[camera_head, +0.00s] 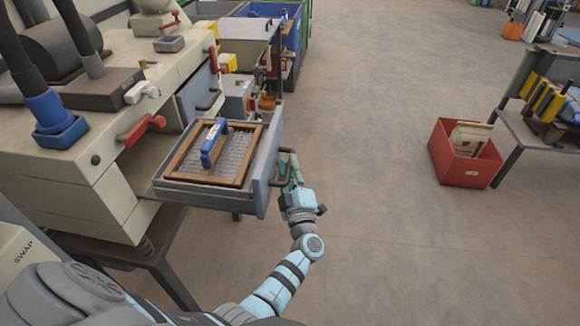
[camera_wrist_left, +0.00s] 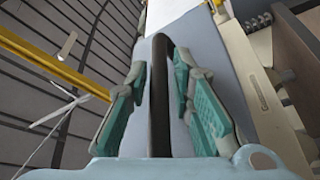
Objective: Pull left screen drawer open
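The left screen drawer (camera_head: 264,170) juts out from the cream machine, with a blue-grey front and a dark handle (camera_head: 283,158). Inside it lies a wood-framed mesh screen (camera_head: 180,163) with a blue grip (camera_head: 212,143) on top. My left gripper (camera_head: 292,178) is at the handle, on the outer side of the drawer front. In the left wrist view the dark handle bar (camera_wrist_left: 161,100) runs between its two teal-padded fingers (camera_wrist_left: 160,85). The fingers look apart, with drawer front showing beside the bar. My right gripper is out of view.
The cream machine (camera_head: 105,190) with a red lever (camera_head: 142,130) stands left of the drawer. Blue and grey bins (camera_head: 270,45) are behind. A red crate (camera_head: 455,170) sits on the floor at right by a table (camera_head: 525,125). Open floor lies right of my arm.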

